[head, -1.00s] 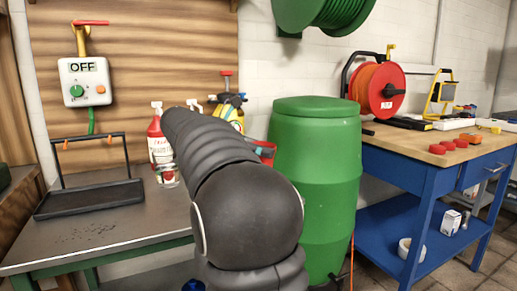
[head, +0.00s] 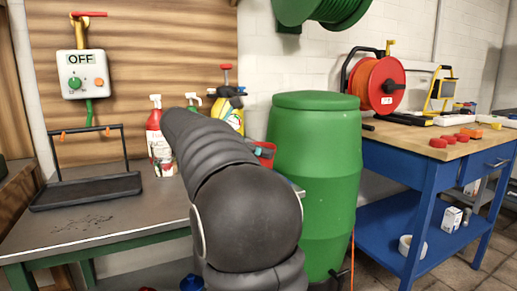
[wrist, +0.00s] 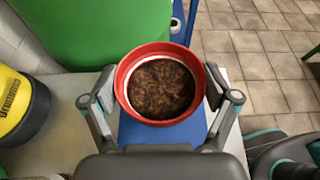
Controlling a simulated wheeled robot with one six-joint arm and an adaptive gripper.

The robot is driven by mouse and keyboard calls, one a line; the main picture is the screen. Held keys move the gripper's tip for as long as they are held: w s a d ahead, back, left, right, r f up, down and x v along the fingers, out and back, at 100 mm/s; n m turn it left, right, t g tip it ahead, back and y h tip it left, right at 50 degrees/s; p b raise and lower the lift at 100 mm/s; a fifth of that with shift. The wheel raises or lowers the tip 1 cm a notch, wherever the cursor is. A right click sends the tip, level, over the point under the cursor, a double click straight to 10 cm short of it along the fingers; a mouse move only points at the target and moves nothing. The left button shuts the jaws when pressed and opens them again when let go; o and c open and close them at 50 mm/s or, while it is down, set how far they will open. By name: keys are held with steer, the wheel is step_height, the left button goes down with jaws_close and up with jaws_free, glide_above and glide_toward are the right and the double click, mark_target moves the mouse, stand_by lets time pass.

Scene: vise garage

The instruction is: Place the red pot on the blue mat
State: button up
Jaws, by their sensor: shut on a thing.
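The red pot (wrist: 160,52), filled with dark soil, sits between the two fingers of my gripper (wrist: 160,88) in the wrist view. The gripper is shut on it, one finger at each side. The blue mat (wrist: 160,134) shows below the pot in the wrist view. I cannot tell whether the pot touches it. In the head view my arm hides most of this spot; a red part of the pot (head: 266,152) shows right of the arm, in front of the green barrel.
The grey table (head: 90,225) carries a black tray frame (head: 88,190), a red spray bottle (head: 158,145) and a yellow bottle (head: 232,118). A tall green barrel (head: 318,190) stands just right of it. A blue workbench (head: 428,170) stands further right.

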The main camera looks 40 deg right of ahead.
steer(key=shift+f, duration=0.4)
steer(key=o, duration=1.2)
